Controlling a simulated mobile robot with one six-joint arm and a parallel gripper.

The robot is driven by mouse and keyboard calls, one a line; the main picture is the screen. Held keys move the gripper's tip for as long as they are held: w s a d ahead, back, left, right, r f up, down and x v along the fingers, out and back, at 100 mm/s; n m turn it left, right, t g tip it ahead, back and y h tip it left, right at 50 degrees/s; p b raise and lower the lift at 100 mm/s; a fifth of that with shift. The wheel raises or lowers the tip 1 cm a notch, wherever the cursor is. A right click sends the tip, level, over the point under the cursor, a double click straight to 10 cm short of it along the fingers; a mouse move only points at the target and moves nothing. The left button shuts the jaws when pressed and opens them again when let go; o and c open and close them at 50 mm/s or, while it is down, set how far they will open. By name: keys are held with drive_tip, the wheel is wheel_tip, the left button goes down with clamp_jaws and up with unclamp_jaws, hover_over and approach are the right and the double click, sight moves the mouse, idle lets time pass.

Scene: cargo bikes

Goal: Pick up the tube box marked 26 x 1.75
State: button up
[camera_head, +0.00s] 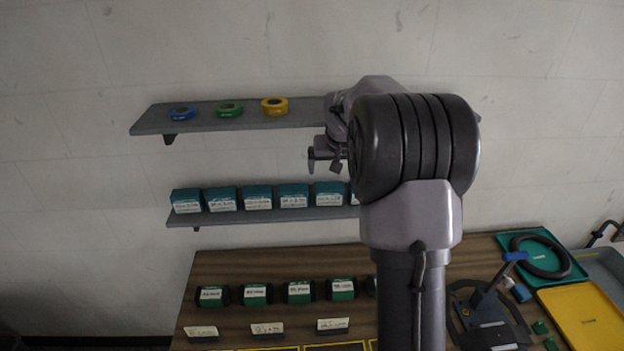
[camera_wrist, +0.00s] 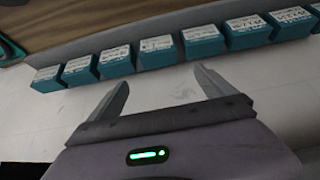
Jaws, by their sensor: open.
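Several teal tube boxes with white labels stand in a row on the middle wall shelf (camera_head: 290,214), among them a left-end box (camera_head: 186,201) and one nearest my arm (camera_head: 328,194). Their printing is too small to read surely, so I cannot tell which is marked 26 x 1.75. The row also shows in the wrist view, with a box (camera_wrist: 157,50) beyond the gap between my fingers. My gripper (camera_wrist: 160,88) is open and empty, apart from the boxes. My arm hides the right end of the row in the head view.
An upper shelf (camera_head: 220,125) holds blue, green and yellow tape rolls. Bare wall lies left of the shelves.

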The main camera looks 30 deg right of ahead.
hover_over(329, 187)
drive_tip(key=s+a, duration=0.1)
drive_tip(key=s, duration=0.1)
wheel_tip(329, 187, down, 8)
drive_tip(key=shift+a+r+p, duration=0.1)
drive_tip(key=shift+r+p, duration=0.15)
drive_tip(key=shift+p, duration=0.15)
drive_tip(key=shift+f, duration=0.35)
drive_tip(key=p+x, duration=0.1)
drive_tip(key=x, duration=0.3)
drive_tip(key=shift+w+d+f, duration=0.2)
drive_tip(key=shift+d+f, duration=0.05)
drive_tip(key=shift+f, duration=0.05)
drive_tip(key=shift+s+a+r, duration=0.15)
drive_tip(key=shift+s, duration=0.05)
drive_tip(key=shift+c, duration=0.6)
drive_tip(key=c, duration=1.2)
